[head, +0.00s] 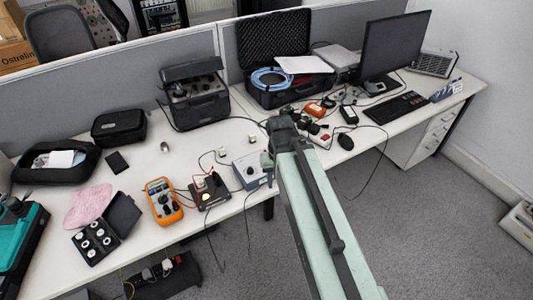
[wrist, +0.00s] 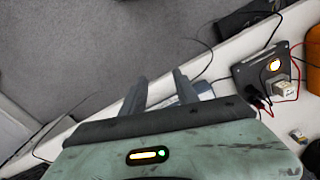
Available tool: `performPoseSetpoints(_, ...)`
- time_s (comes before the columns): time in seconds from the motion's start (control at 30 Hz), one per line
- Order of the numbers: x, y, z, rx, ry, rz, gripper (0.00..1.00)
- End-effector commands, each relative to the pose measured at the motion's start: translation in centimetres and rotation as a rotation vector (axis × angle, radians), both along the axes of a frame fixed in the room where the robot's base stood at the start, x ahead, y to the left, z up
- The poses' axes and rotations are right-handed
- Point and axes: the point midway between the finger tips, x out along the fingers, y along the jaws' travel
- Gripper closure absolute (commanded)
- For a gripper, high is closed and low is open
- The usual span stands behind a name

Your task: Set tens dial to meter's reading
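The orange multimeter (head: 163,200) lies on the desk; its reading is too small to make out. It shows partly at the right edge of the wrist view (wrist: 314,48). A grey-blue box (head: 250,172) with a dark dial on its face sits at the desk's front edge, right of the meter. I cannot tell whether it bears the tens dial, nor read its setting. My gripper (wrist: 159,82) has its two fingers apart with nothing between them. A pale grey-blue thing (wrist: 201,90), perhaps that box, is partly hidden behind the right finger. In the head view my arm hides the fingertips.
A black box (head: 209,191) with red and black leads and a lit lamp stands between the meter and the dial box. A case of round weights (head: 98,238) and a pink cloth (head: 89,205) lie at left. Cables hang over the desk edge.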

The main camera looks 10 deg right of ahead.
Motion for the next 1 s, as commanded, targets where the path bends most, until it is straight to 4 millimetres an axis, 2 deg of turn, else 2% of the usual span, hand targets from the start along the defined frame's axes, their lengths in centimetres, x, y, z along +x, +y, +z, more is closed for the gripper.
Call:
performPoseSetpoints(0.1, 0.0, 0.0, 0.0, 0.0, 0.0, 0.0, 0.64)
performPoseSetpoints(0.13, 0.0, 0.0, 0.0, 0.0, 0.0, 0.0, 0.61)
performPoseSetpoints(0.17, 0.1, 0.0, 0.0, 0.0, -0.003, 0.0, 0.54)
performPoseSetpoints(0.2, 0.9, 0.0, 0.0, 0.002, -0.026, 0.003, 0.54)
performPoseSetpoints(0.27, 3.4, 0.2, 0.1, 0.006, -0.104, 0.016, 0.54)
performPoseSetpoints(0.3, 5.5, 0.3, 0.4, 0.009, -0.174, 0.024, 0.54)
performPoseSetpoints(0.4, 9.9, 0.2, 1.2, 0.013, -0.325, 0.043, 0.54)
performPoseSetpoints(0.47, 11.3, 0.1, 1.7, 0.012, -0.377, 0.049, 0.54)
performPoseSetpoints(0.6, 11.8, 0.1, 1.7, 0.011, -0.397, 0.051, 0.54)
performPoseSetpoints(0.73, 12.0, 0.1, 0.7, 0.011, -0.395, 0.051, 0.54)
performPoseSetpoints(1.0, 13.7, 0.1, -3.8, 0.011, -0.394, 0.05, 0.54)
